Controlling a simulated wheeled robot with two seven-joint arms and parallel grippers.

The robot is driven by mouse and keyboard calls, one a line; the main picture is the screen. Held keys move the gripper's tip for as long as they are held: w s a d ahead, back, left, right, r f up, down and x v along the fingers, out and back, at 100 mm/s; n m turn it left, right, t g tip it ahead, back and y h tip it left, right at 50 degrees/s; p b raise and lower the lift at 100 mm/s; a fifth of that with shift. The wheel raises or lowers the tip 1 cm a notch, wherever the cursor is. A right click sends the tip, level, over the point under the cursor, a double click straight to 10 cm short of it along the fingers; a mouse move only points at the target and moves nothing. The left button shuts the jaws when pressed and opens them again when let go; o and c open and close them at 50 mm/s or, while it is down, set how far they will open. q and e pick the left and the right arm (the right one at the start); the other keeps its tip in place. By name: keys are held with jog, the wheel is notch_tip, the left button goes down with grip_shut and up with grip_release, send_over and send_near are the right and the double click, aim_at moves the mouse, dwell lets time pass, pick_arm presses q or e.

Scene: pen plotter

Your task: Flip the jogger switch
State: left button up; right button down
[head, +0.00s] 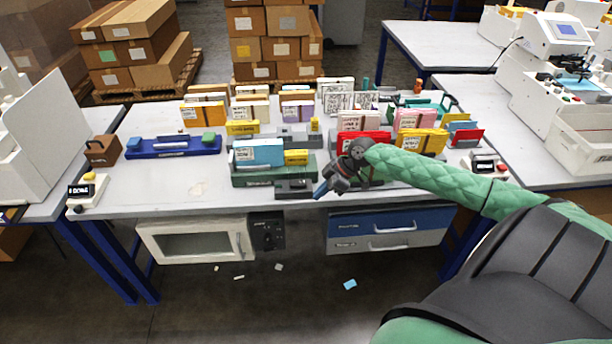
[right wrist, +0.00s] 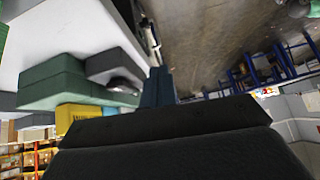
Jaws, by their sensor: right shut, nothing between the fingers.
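The jogger (head: 262,176) appears to be the dark green machine at the table's front edge, with a dark grey block (head: 295,188) at its right end. In the right wrist view its green body (right wrist: 62,82) and the grey block (right wrist: 115,62) show left of the fingers, with a dark rounded part (right wrist: 122,86) on the block. I cannot tell for certain which part is the switch. My right gripper (head: 321,190) is shut and empty, just right of the grey block; its blue fingertips also show in the right wrist view (right wrist: 157,86). My left gripper is not in view.
Light blue cards (head: 258,153) and a yellow box (head: 296,157) stand on the green machine. A red holder (head: 362,139) stands behind my right arm. A blue device (head: 173,147) sits to the left. The table's front left (head: 165,200) is mostly clear.

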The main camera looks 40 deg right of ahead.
aim_at(297, 182)
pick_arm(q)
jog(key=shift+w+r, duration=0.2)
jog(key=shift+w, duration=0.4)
pick_arm(e)
jog(key=w+d+r, duration=0.2)
jog(key=d+r, duration=0.1)
jog(key=r, duration=0.2)
jog(key=w+d+r+t+y, duration=0.1)
jog(key=w+d+r, duration=0.2)
jog(key=r, duration=0.3)
jog(key=shift+d+r+n, duration=0.25)
jog(key=shift+d+n, duration=0.05)
jog(key=shift+d, duration=0.1)
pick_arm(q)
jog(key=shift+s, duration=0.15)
